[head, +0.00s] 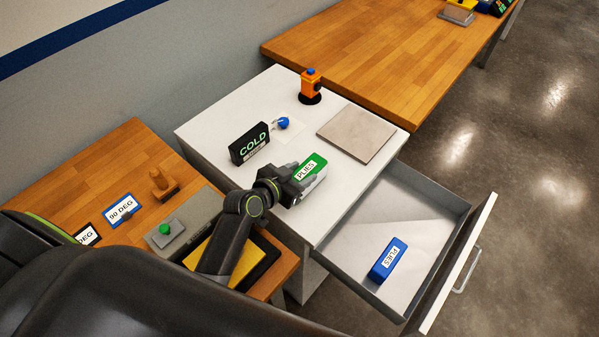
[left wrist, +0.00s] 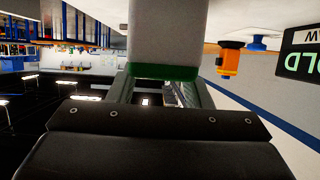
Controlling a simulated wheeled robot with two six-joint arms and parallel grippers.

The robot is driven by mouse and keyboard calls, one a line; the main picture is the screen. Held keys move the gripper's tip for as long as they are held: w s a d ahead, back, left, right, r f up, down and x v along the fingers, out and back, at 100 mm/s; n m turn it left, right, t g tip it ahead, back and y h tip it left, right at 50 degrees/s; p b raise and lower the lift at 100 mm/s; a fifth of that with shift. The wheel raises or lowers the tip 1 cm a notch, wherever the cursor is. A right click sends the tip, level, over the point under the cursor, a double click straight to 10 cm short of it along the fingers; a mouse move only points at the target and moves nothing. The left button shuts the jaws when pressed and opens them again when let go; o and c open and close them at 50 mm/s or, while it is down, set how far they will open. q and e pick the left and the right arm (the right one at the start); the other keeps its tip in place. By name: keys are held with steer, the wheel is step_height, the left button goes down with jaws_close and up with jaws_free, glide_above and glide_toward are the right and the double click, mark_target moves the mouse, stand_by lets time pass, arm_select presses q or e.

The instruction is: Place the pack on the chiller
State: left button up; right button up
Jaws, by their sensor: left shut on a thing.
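My left gripper (head: 290,188) is shut on a green and white pack (head: 312,172) with a printed label. The pack is over the front part of the white cabinet top (head: 290,88); I cannot tell if it touches. The left wrist view shows the pack (left wrist: 165,35) close up between the fingers, white with a green band. A flat grey-beige square plate (head: 356,134), perhaps the chiller, lies on the cabinet top, right of and behind the pack, with nothing on it. A black COLD sign (head: 249,143) stands behind the gripper. My right gripper is not in view.
An open drawer (head: 420,215) holds a blue pack (head: 388,259). An orange device (head: 310,86) and a small blue-topped item (head: 283,123) stand on the cabinet. A wooden bench (head: 130,160) with labelled items is at left; another wooden table (head: 380,50) is behind.

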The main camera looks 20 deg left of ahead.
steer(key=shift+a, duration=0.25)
arm_select(q)
steer(key=shift+f, duration=0.1)
steer(key=o, duration=1.2)
steer(key=shift+o, duration=0.2)
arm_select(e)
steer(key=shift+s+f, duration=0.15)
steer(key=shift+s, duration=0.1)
